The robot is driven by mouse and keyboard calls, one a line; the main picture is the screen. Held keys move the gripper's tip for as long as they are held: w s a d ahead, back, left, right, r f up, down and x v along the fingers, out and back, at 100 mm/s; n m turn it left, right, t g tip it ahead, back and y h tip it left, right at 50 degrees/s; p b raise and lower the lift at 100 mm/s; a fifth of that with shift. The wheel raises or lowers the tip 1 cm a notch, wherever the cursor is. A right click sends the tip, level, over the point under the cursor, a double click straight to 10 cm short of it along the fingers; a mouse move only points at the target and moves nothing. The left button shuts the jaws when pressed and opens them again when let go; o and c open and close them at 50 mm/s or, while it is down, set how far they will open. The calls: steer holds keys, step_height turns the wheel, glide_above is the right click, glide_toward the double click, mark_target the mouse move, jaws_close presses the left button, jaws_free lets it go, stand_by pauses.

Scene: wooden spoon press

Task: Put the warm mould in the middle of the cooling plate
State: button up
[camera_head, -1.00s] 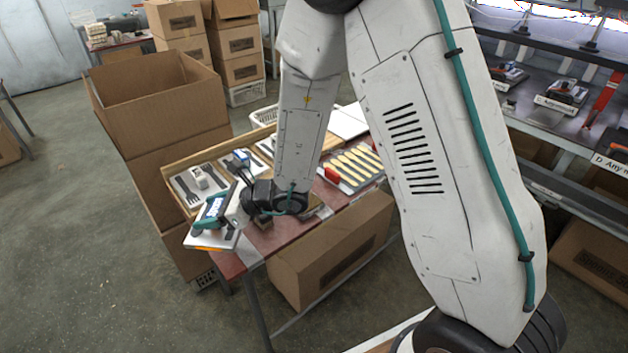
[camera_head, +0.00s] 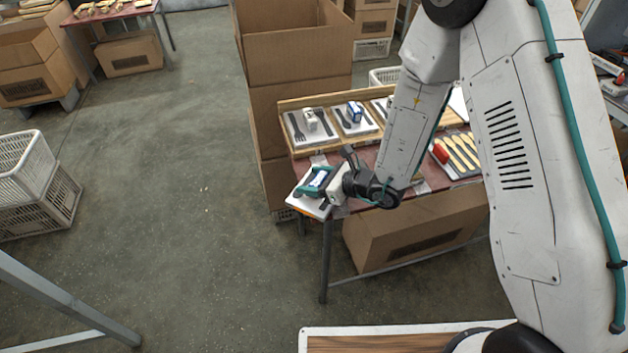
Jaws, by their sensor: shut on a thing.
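My gripper (camera_head: 319,184), with teal parts, is at the left end of the red table. It is shut on a flat pale slab (camera_head: 306,206), which looks like the warm mould. The slab sticks out below and left of the fingers, near the table's left corner, and the gripper hides much of its top. I cannot tell whether it touches the table. I cannot make out a cooling plate for certain.
The red table (camera_head: 368,160) bears a wooden rack (camera_head: 284,104) of pale moulds with dark fork shapes, and a tray of wooden pieces (camera_head: 459,152). Tall cardboard boxes (camera_head: 294,45) stand behind. White crates (camera_head: 38,190) stand left. The floor between is clear.

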steer(key=shift+f, duration=0.2)
steer(key=o, duration=1.6)
